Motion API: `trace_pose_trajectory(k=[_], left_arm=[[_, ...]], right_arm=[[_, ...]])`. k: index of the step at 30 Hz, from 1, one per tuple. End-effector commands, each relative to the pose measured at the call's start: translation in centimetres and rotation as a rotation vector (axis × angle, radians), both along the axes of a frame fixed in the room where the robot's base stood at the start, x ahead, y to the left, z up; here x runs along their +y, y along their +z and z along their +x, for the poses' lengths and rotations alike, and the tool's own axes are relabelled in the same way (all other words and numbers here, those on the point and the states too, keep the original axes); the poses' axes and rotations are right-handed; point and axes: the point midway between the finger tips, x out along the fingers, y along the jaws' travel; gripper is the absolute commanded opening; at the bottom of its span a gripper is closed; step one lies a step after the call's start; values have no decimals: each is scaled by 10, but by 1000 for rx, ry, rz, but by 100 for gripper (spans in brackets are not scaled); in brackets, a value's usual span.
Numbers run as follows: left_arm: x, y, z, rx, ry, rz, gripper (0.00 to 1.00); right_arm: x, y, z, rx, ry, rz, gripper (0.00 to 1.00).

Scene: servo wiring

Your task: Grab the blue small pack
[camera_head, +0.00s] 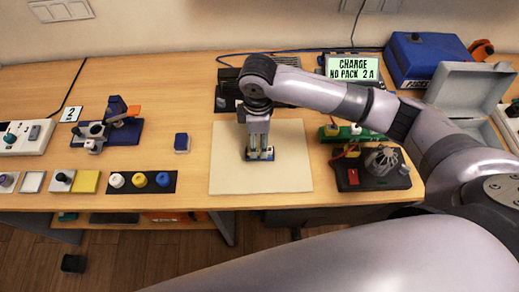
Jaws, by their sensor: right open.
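A small blue block with a pale base (181,142) lies on the wooden table, left of the cream mat (230,180). My right gripper (260,153) points down over the middle of the cream mat, with its jaws open. Something blue with yellowish bits shows low at its fingertips; I cannot tell whether this is a pack between the fingers or part of the gripper. The blue block lies apart from the gripper, to its left. My left gripper is not in view.
A dark strip with white, yellow and blue knobs (141,181) lies front left. A blue fixture (125,130) stands behind it. A black device with a fan-like part (372,170) stands right of the mat. A green-lit charge sign (352,69) and a blue box (425,58) stand at the back.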

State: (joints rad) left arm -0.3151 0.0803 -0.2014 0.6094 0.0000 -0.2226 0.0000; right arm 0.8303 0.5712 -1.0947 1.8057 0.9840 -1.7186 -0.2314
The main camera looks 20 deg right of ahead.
Motion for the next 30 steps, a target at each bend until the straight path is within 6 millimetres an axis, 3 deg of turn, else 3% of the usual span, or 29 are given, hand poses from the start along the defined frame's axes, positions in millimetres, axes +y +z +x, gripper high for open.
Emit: trace_pose_trajectory(k=[3,6,12,18,25,30], left_arm=[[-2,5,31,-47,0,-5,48],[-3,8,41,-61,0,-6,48],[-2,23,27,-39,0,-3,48],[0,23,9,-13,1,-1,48],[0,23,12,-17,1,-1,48],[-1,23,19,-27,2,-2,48]], right_arm=[[0,-9,0,-1,-1,0,55],[0,-14,0,1,0,0,55],[0,-41,2,3,-1,-1,55],[0,-62,3,-1,1,0,55],[0,-64,3,-2,1,-1,55],[0,-64,3,-2,1,0,44]])
